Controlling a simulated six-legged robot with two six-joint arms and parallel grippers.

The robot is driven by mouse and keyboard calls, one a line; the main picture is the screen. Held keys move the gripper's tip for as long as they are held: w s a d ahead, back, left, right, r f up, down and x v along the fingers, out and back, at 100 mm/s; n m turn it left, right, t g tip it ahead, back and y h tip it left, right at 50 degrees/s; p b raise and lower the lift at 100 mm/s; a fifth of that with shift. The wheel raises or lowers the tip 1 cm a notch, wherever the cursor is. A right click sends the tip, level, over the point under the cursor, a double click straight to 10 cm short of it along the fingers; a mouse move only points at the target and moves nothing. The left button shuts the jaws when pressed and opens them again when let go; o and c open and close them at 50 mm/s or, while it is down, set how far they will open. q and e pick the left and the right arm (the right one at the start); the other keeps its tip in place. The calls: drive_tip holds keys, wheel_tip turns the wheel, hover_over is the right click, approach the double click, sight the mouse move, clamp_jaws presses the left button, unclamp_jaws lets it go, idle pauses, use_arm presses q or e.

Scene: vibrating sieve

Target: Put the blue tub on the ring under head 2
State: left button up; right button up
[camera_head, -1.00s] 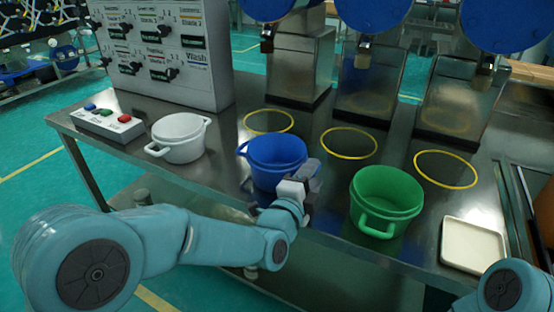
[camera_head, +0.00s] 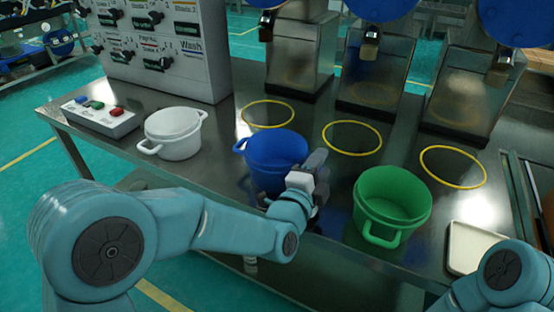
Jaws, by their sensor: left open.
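The blue tub (camera_head: 274,152) stands upright near the middle of the steel table, in front of the yellow rings. The middle yellow ring (camera_head: 352,152) lies behind and to the right of it, under the middle blue head (camera_head: 380,8). The ring is empty. My left gripper (camera_head: 318,168) is open at the tub's right front side, by its rim; I cannot tell whether it touches. The tub's handle on that side is hidden behind the gripper. Only part of my right arm shows at the lower right; its gripper is out of view.
A white tub (camera_head: 173,146) stands at the left and a green tub (camera_head: 390,205) at the right, close to my left gripper. Left ring (camera_head: 267,101) and right ring (camera_head: 452,181) are empty. A cream tray (camera_head: 472,270) lies at the right. A button box (camera_head: 102,116) is at the left.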

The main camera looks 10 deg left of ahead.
use_arm(q)
drive_tip(key=shift+f, duration=0.1)
drive_tip(key=shift+c, duration=0.6)
clamp_jaws()
